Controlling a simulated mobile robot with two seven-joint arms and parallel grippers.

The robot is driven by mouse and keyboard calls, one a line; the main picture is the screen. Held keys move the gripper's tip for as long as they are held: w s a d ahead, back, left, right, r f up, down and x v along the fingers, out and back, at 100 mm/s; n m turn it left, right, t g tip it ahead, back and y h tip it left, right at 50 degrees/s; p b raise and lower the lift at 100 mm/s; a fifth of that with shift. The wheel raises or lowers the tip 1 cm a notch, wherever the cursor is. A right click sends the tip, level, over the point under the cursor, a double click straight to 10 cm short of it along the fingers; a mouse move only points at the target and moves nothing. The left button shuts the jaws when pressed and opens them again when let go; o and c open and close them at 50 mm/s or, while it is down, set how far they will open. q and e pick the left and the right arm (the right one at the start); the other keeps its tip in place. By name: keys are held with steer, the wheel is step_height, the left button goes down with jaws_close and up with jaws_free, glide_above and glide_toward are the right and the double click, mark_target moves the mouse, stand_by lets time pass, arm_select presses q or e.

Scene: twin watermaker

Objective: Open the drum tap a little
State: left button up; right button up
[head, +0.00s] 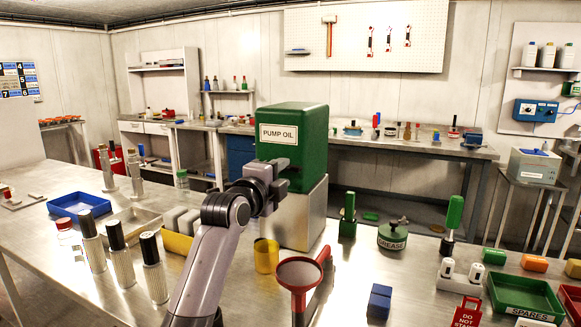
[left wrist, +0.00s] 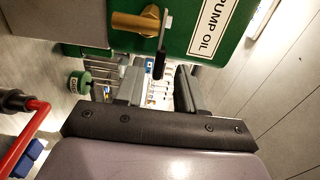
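The green drum (head: 305,135) labelled PUMP OIL stands on a grey metal block (head: 305,215). In the left wrist view, the drum (left wrist: 190,48) carries a brass tap (left wrist: 132,25) with a lever that ends in a black grip (left wrist: 159,66). My left gripper (head: 280,180) is at the drum's front lower edge and hides the tap in the head view. In the left wrist view my left gripper (left wrist: 158,85) is open. The black grip shows between its two fingers, with visible space on both sides; contact cannot be seen. My right gripper is not in view.
A yellow cup (head: 266,256) stands below my left gripper, beside the block. A red funnel (head: 299,273) is in front of it. A green grease pot (head: 392,237) and a blue block (head: 379,302) are to the right.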

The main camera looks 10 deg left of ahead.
mark_target(288, 169)
arm_select(q)
steer(key=shift+w+d+p, duration=0.15)
steer(key=shift+w+d, duration=0.1)
steer(key=shift+w, duration=1)
steer(key=shift+w+d+p, duration=0.15)
steer(key=shift+w+d, duration=0.1)
steer(key=shift+w, duration=1)
jaws_close()
